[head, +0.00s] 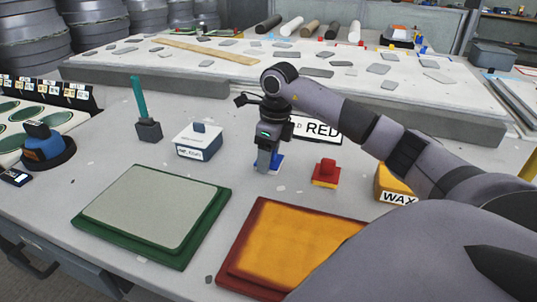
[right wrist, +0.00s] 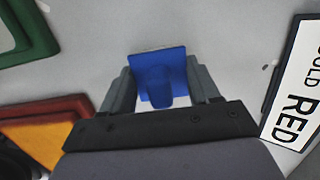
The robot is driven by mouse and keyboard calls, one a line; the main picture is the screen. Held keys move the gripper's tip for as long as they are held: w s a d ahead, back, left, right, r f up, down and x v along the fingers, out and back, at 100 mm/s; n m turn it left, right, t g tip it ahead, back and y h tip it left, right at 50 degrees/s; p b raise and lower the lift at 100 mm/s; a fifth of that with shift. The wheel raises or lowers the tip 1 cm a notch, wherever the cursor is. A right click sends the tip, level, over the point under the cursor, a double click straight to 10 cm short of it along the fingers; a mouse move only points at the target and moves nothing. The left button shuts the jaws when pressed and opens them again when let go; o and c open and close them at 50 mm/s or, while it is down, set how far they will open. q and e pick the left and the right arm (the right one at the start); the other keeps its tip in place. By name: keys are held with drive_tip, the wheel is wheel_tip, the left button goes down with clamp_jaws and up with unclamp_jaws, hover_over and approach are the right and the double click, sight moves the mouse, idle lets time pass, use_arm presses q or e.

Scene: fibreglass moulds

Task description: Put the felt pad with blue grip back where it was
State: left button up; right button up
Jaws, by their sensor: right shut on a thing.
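The felt pad with blue grip (head: 277,163) is at the middle of the near table, under my right gripper (head: 266,162). In the right wrist view the blue pad (right wrist: 158,62) is between the two fingers of my right gripper (right wrist: 160,88), which is shut on its grip. The gripper points down and hides part of the pad in the head view. The pad is at or just above the table top; I cannot tell if it touches. My left gripper is in neither view.
A red pad (head: 325,174) and a yellow WAX block (head: 396,186) are to the right. The RED sign (head: 323,131) stands behind. A white box (head: 199,141) and teal-handled brush (head: 147,119) are left. Green (head: 203,225) and red-framed (head: 240,245) moulds lie in front.

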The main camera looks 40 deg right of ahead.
drive_tip(key=o, duration=0.6)
drive_tip(key=shift+f, duration=0.15)
drive_tip(key=o, duration=0.4)
drive_tip(key=r, duration=0.4)
drive_tip(key=s+r, duration=0.1)
drive_tip(key=r, duration=0.3)
drive_tip(key=r+p, duration=0.1)
drive_tip(key=r, duration=0.3)
drive_tip(key=shift+s+d+r, duration=0.15)
drive_tip(key=shift+d, duration=0.2)
